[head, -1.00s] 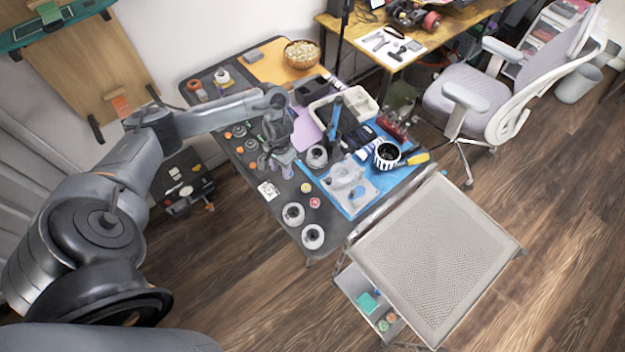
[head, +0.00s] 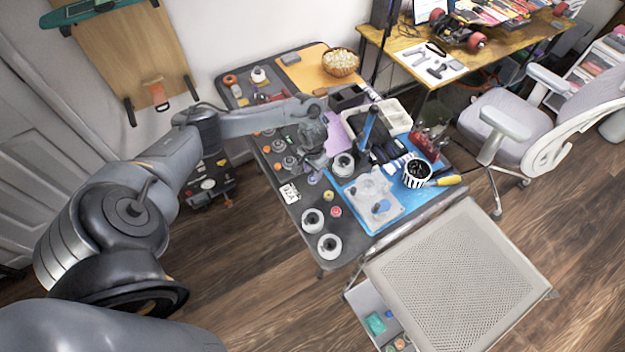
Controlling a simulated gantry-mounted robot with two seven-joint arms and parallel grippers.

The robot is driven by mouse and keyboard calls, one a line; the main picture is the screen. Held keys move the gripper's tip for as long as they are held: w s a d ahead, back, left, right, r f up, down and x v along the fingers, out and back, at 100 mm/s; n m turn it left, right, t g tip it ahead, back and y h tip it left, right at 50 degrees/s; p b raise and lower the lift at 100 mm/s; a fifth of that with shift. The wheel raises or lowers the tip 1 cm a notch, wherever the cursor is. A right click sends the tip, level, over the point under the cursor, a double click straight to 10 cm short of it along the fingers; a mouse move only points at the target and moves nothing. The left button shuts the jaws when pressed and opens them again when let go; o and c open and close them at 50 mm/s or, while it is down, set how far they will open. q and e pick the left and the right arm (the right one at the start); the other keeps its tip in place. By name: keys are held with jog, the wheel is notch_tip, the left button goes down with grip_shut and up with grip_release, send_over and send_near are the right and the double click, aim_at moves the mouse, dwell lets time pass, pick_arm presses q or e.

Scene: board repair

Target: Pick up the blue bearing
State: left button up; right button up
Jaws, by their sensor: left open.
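My left gripper (head: 317,168) hangs at the end of the left arm over the dark workbench (head: 283,212), fingers pointing down. It is open, but its fingers are small and hard to make out. A small blue-grey round piece (head: 313,179) shows right at the fingertips; I cannot tell whether it is the blue bearing or part of the gripper. Another small dark blue piece (head: 381,207) sits on the clear tray (head: 390,218) on the blue mat (head: 344,206), apart from the gripper. My right gripper is not in view.
White-rimmed spools (head: 313,219) stand along the bench's front edge. A dark-and-white spool (head: 343,165) and a blue upright tool (head: 368,126) stand right of the gripper. A striped cup (head: 416,173) is further right. A perforated cart (head: 455,275) adjoins the bench's right side.

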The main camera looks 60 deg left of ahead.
aim_at(313, 179)
pick_arm(q)
jog(key=shift+f, duration=1.4)
jog(key=c, duration=0.7)
jog(key=shift+r, duration=0.1)
